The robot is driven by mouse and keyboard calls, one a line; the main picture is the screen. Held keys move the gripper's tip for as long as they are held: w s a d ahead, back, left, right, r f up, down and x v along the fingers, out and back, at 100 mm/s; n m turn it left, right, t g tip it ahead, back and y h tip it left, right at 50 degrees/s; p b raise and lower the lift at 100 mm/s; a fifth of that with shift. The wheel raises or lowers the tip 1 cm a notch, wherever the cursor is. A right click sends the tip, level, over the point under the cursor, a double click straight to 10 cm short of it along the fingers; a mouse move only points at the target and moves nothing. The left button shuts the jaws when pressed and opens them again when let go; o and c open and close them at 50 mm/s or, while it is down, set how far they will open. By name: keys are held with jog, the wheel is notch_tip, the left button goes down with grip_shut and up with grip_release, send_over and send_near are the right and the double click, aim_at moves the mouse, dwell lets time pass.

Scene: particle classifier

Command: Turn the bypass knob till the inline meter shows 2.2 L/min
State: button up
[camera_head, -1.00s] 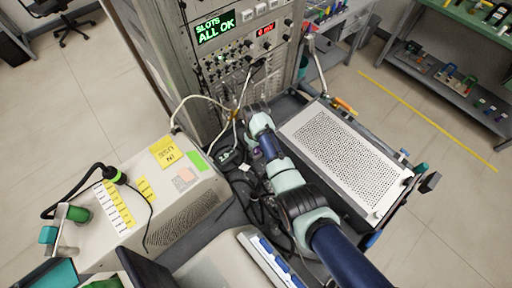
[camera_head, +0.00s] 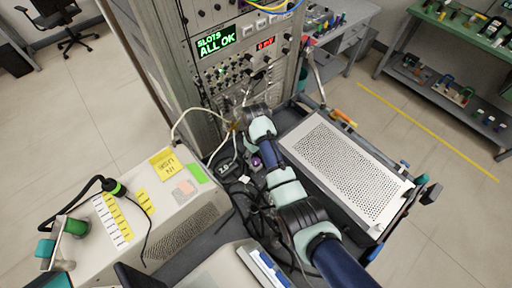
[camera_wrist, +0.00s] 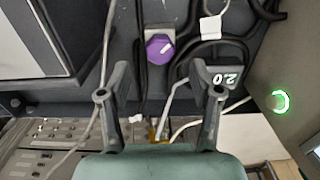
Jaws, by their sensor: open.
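The purple bypass knob (camera_wrist: 160,48) shows in the wrist view, with a white pointer mark on its face, in a grey fitting. It also shows beside my arm in the head view (camera_head: 256,161). My gripper (camera_wrist: 159,76) is open and empty. Its fingertips lie below the knob in the picture, one to each side, and I see no contact. The inline meter (camera_wrist: 226,78) reads 2.0, upside down, just right of the right fingertip. The meter is small in the head view (camera_head: 224,168). My wrist hides the fingers in the head view.
Dark hoses and cables surround the knob. A rack (camera_head: 235,75) with displays stands behind it. A perforated white box (camera_head: 350,165) lies right of my arm. A beige case (camera_head: 185,220) with notes stands left. A green-lit ring (camera_wrist: 280,101) sits right in the wrist view.

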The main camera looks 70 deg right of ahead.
aim_at(256, 161)
notch_tip(256, 161, up, 7)
dwell(0.8)
